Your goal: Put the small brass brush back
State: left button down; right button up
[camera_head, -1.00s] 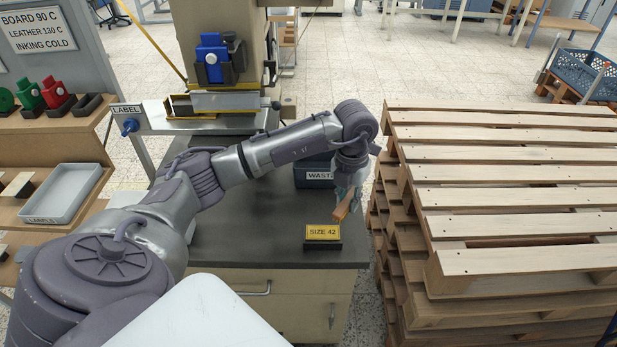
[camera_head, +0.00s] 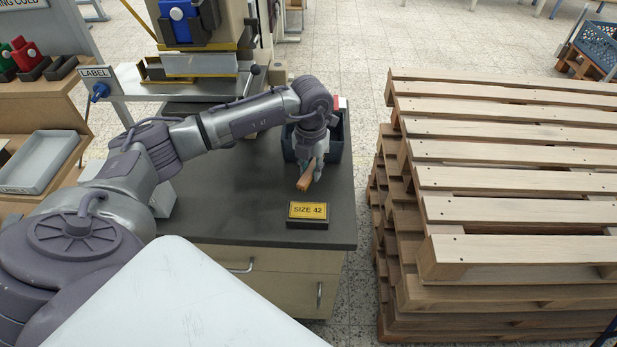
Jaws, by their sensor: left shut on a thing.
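My left gripper (camera_head: 312,172) is over the right part of the dark bench top (camera_head: 225,222), pointing down. It is shut on the small brush (camera_head: 306,182), of which a brown wooden handle shows, sticking out toward the front. The bristles are hidden by the fingers. The brush is just behind the yellow SIZE 42 sign (camera_head: 308,211); I cannot tell whether it touches the bench. My right gripper is not in view.
A dark waste bin (camera_head: 337,145) stands behind my left gripper. Stacked wooden pallets (camera_head: 510,180) rise close to the bench's right side. The stamping press (camera_head: 200,65) stands at the back. A grey tray (camera_head: 42,162) lies on the left shelf.

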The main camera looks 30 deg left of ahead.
aim_at(309, 180)
pick_arm(q)
jog(key=shift+a+f, duration=0.4)
jog(key=shift+f, duration=1.8)
jog(key=shift+f, duration=0.1)
jog(key=c, duration=1)
grip_release()
jog(key=shift+f, duration=0.1)
jog(key=shift+c, duration=0.2)
notch_tip(309, 180, up, 12)
jog(key=shift+r, duration=0.2)
jog(key=shift+d, duration=0.1)
